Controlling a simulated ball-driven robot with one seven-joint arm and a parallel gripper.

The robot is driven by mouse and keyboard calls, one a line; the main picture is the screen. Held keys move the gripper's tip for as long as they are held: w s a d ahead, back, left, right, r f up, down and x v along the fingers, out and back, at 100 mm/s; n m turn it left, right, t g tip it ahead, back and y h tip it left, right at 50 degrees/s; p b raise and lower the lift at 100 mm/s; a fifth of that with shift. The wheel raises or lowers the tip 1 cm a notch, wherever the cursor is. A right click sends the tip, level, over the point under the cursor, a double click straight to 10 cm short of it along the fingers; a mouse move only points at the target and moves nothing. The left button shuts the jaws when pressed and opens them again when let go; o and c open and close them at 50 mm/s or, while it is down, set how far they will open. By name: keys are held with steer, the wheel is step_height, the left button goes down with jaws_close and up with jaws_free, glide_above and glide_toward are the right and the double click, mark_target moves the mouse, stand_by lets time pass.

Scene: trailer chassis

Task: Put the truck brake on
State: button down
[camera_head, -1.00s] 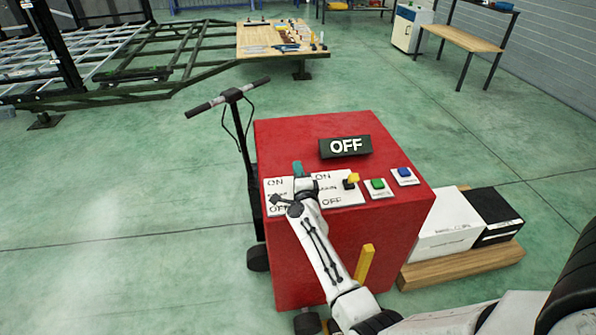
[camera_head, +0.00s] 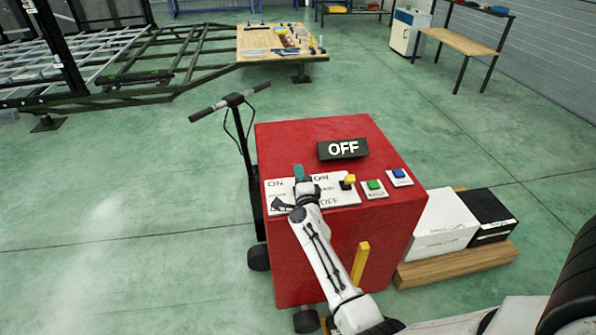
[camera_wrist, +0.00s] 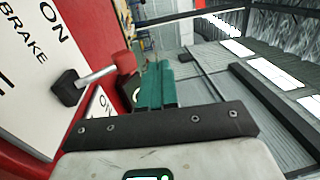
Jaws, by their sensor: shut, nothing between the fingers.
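A red control box (camera_head: 285,138) stands on the floor with a sign (camera_head: 343,149) reading OFF on its top. A white label panel (camera_head: 340,192) marked ON and OFF lies along its front edge. In the wrist view, a lever with a red knob (camera_wrist: 124,62) and a black base (camera_wrist: 68,88) rises from the panel marked BRAKE (camera_wrist: 25,45). My gripper (camera_head: 299,171) is over the left part of the panel, hiding part of it. In the wrist view its teal fingers (camera_wrist: 157,82) are shut and empty, just right of the red knob; contact is unclear.
A yellow-knobbed switch (camera_head: 348,181), green button (camera_head: 374,186) and blue button (camera_head: 399,174) sit to the right on the box. A black handlebar (camera_head: 232,100) rises at its left. Boxes (camera_head: 444,224) on a wooden pallet stand at the right. Floor left is clear.

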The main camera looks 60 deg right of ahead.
steer(key=s+a+r+p, duration=0.4)
steer(key=s+a, duration=0.1)
steer(key=shift+a+r, duration=0.15)
steer(key=shift+a, duration=0.25)
stand_by(0.5)
